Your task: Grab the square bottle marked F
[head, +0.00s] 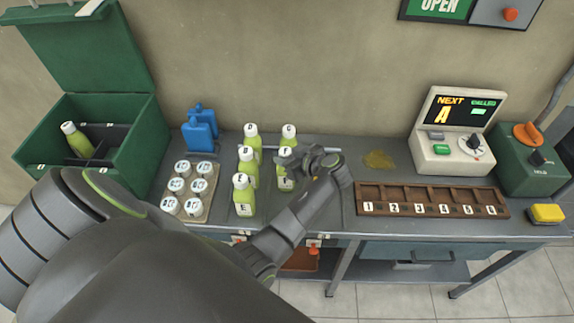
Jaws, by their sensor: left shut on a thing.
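Several square bottles of yellow-green liquid with white caps stand in two columns on the bench. I can read D (251,143) and G (289,140) at the back, and E (243,197) at the front left. My left gripper (305,162) reaches over the right column and is shut on the front right bottle (285,183). The gripper partly covers that bottle, and its letter is too small to read surely. The gripper's fingertips are hard to make out. My right gripper is not in view.
A tray of white-lidded cups (193,190) and blue containers (201,128) stand left of the bottles. An open green box (141,146) holds another bottle (75,139). A numbered wooden rack (430,196), a display reading A (455,120) and a yellow sponge (547,213) are right.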

